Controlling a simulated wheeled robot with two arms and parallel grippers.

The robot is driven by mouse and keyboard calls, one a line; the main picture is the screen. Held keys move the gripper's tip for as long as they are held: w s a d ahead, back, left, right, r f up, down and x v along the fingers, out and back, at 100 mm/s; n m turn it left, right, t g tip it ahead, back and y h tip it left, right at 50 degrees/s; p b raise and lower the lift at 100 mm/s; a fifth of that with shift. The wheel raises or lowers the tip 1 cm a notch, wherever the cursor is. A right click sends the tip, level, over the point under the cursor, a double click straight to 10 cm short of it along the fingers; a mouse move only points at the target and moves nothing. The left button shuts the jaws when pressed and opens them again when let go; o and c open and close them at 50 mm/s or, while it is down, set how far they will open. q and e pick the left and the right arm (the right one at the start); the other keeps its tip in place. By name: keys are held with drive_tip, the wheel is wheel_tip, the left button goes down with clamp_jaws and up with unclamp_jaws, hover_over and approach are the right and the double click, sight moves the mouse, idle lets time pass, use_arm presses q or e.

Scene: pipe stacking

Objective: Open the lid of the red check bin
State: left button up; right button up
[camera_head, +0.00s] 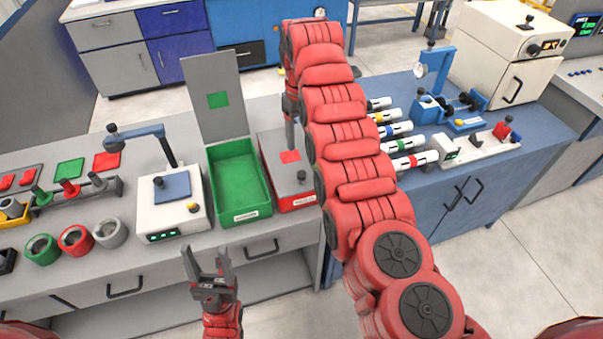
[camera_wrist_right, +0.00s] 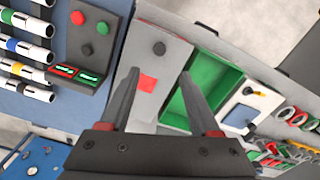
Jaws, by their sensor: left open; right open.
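The red check bin (camera_head: 303,203) stands on the grey bench with its grey lid (camera_head: 283,178) lying shut. The lid has a red square and a dark knob (camera_head: 301,176) near its front. In the right wrist view, the lid (camera_wrist_right: 170,68) and knob (camera_wrist_right: 158,48) lie beyond my right gripper (camera_wrist_right: 160,85), which is open and empty. In the head view, my right gripper (camera_head: 291,135) points down over the lid's rear part, partly hidden by my arm. My left gripper (camera_head: 207,262) is open and empty in front of the bench.
The green bin (camera_head: 238,183) beside it has its lid (camera_head: 217,100) standing upright. A white device (camera_head: 172,208) stands left of it. Coloured rings (camera_head: 75,240) lie farther left. A blue cabinet with several white cylinders (camera_head: 410,160) is to the right.

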sight(301, 173)
wheel_tip(301, 173, down, 11)
drive_tip(key=p, duration=0.3)
drive_tip(key=shift+s+r, duration=0.15)
drive_tip(key=shift+r, duration=0.05)
wheel_tip(301, 173, down, 3)
drive_tip(key=shift+r, duration=0.15)
drive_tip(key=shift+f, duration=0.75)
clamp_jaws()
idle(0.4)
